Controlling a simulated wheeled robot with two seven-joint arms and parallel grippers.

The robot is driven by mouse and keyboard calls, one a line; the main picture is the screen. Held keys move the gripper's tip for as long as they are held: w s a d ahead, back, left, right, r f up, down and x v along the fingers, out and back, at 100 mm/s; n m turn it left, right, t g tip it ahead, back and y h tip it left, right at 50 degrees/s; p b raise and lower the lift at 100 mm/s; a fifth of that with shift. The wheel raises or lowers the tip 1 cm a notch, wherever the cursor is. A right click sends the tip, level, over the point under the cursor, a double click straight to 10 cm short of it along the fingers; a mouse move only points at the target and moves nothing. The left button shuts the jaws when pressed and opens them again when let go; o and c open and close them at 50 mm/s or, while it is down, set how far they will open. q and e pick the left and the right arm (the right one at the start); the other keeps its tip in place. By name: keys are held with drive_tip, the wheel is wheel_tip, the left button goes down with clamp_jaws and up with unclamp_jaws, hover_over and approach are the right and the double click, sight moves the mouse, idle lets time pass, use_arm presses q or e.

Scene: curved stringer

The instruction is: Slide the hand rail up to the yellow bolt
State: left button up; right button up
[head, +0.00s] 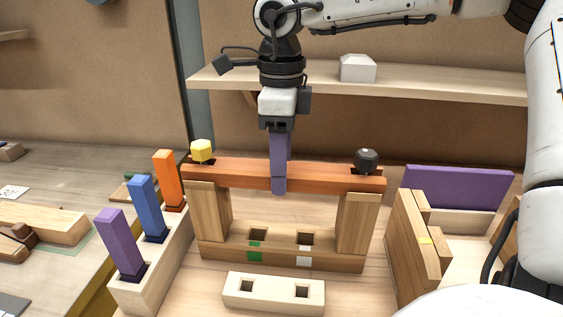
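The orange hand rail (320,178) lies level across two upright wooden posts, the left post (207,210) and the right post (357,222). The yellow bolt (202,150) stands at the rail's left end, with a dark opening beside it. A black bolt (367,160) stands near the right end. My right gripper (279,178) points down at the rail's middle with its purple fingers close together, one in front of the rail and the other mostly hidden behind it. It looks shut on the rail. My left gripper is out of view.
A slotted holder (172,255) with purple, blue and orange upright pieces stands at left. A pale block with two holes (275,291) lies in front. Wooden boards (412,235) and a purple panel (457,186) are at right. A shelf (430,88) with a white block is behind.

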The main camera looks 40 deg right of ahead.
drive_tip(key=c, duration=0.9)
drive_tip(key=shift+w+a, duration=0.5)
drive_tip(key=shift+w, duration=0.15)
drive_tip(key=shift+c, duration=0.3)
drive_tip(key=o, duration=1.2)
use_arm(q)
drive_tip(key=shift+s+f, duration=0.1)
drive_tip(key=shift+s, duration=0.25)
use_arm(e)
drive_tip(key=shift+o, duration=1)
wheel_tip(320, 180, up, 12)
